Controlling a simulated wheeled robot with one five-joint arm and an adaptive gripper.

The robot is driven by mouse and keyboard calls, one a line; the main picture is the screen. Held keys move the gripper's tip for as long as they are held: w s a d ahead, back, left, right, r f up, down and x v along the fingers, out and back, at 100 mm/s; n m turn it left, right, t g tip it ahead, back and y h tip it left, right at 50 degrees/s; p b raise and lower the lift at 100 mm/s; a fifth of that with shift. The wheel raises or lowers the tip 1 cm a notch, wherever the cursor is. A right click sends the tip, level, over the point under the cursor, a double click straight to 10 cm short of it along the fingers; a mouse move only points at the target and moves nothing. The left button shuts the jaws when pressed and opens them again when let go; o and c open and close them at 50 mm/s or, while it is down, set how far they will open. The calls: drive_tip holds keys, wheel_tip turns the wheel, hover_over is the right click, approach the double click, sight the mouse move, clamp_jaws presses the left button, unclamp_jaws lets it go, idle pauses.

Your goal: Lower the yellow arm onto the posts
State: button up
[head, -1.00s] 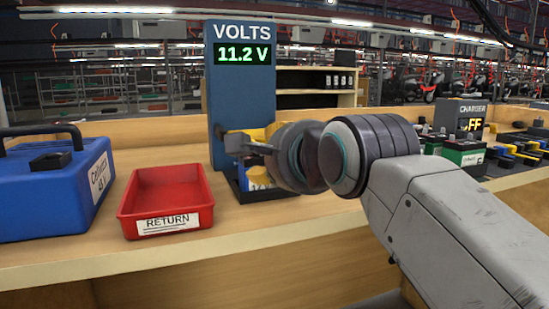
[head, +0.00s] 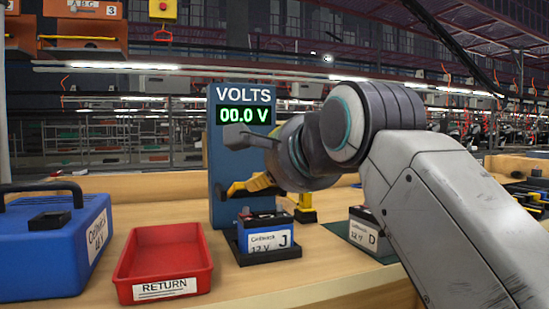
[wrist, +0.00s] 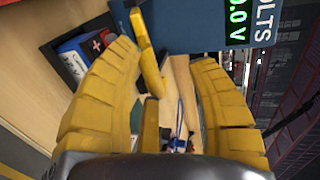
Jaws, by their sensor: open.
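The blue tester panel (head: 224,190) reads 00.0 V. In the wrist view the yellow arm (wrist: 147,50) lies between my spread ridged fingers. My gripper (wrist: 166,58) is open, with no clear contact on the arm. In the head view my wrist hides part of it.
A red RETURN tray (head: 165,290) and a blue case (head: 40,240) stand to the left. Right of the cradle are a yellow-black stand (head: 305,212) and the battery marked D (head: 366,231) on a green mat. The bench front is clear.

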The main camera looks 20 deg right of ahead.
drive_tip(key=shift+r, duration=0.9)
drive_tip(key=s+f+n+g+p, duration=0.4)
drive_tip(key=s+n+p, duration=0.5)
drive_tip(key=p, duration=0.9)
drive_tip(key=s+f+n+g+p, duration=0.5)
drive_tip(key=s+n+g+p, duration=0.2)
drive_tip(key=p, duration=1.1)
drive_tip(key=shift+s+n+p, duration=0.35)
drive_tip(key=shift+s+n, duration=0.65)
drive_tip(key=shift+s, duration=0.75)
drive_tip(key=shift+o, duration=0.2)
drive_tip(key=shift+a, duration=0.1)
